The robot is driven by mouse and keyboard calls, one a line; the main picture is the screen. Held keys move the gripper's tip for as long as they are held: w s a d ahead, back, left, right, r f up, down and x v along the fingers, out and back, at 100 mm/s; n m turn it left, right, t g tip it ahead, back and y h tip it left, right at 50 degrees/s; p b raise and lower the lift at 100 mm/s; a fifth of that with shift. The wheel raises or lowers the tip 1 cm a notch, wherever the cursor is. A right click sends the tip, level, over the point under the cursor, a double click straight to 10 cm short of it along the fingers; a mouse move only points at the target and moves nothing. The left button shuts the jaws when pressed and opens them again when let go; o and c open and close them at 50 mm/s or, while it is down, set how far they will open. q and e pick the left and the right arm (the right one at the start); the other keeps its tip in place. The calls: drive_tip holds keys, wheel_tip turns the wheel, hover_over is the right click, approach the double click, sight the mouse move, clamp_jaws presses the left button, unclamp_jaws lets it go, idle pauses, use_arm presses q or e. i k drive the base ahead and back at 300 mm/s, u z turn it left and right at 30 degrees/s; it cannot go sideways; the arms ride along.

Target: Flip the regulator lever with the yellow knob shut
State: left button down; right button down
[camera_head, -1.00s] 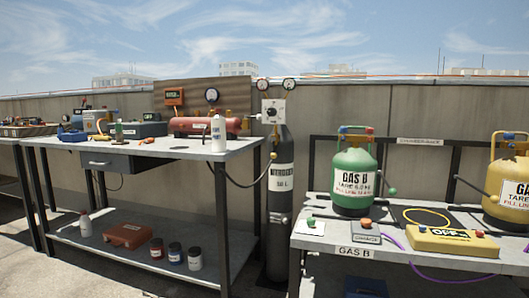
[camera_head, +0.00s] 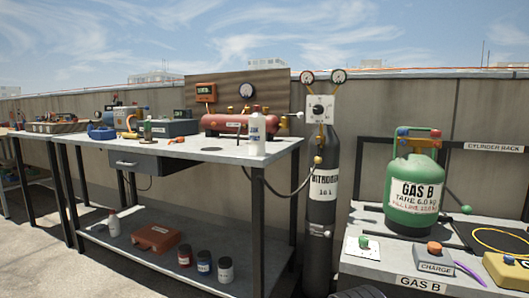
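The nitrogen cylinder (camera_head: 322,210) stands upright and dark between the two benches. Its regulator (camera_head: 320,108) on top is a pale box with a dark round dial and two gauges (camera_head: 307,77) above. A small yellowish knob (camera_head: 318,160) shows below the regulator, near the hose; it looks like the lever's knob, but I cannot tell its position as open or shut. A short pale piece (camera_head: 299,115) sticks out left of the regulator.
The left bench (camera_head: 190,150) holds a red tank (camera_head: 238,123) and a white bottle (camera_head: 257,133). The right bench (camera_head: 450,258) holds a green GAS B cylinder (camera_head: 414,185) and a charge box (camera_head: 434,260). Open floor lies at the lower left.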

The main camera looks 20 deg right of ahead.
sight(319, 160)
drive_tip(key=u, duration=0.2)
drive_tip(key=i, duration=0.7)
drive_tip(key=z, duration=0.6)
drive_tip(key=i, duration=0.5)
drive_tip(key=z, duration=0.5)
